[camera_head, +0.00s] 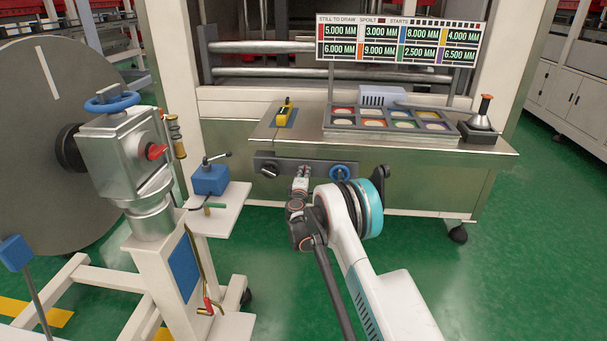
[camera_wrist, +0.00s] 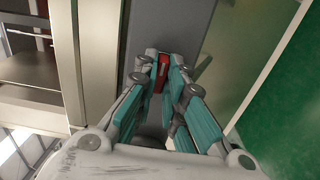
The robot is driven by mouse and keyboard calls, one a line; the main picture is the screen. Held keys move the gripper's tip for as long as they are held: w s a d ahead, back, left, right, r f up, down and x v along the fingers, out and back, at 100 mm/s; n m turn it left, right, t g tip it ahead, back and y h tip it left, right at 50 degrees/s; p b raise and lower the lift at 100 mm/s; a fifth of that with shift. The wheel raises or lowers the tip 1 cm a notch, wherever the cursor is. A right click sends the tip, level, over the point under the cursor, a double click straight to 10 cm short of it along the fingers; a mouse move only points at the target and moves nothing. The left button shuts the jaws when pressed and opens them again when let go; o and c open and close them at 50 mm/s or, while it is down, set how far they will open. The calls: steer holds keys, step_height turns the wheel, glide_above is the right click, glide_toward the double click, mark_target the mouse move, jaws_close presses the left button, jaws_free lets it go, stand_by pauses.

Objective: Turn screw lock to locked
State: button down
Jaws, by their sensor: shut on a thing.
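A dark grey panel (camera_head: 320,168) is mounted on the front of the metal table. In the wrist view, my gripper (camera_wrist: 163,70) is shut on a small red part (camera_wrist: 162,76) that stands against a grey surface (camera_wrist: 200,40). The red part looks like the screw lock's handle. The fingers hide much of it, and I cannot read any locked or unlocked mark. In the head view, my gripper covers the held part.
A cream stand (camera_head: 165,255) with a blue handwheel (camera_head: 112,101) is left. Green floor is clear at right.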

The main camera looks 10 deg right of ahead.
steer(key=shift+n, duration=1.4)
steer(key=n, duration=0.2)
steer(key=shift+n, duration=1.8)
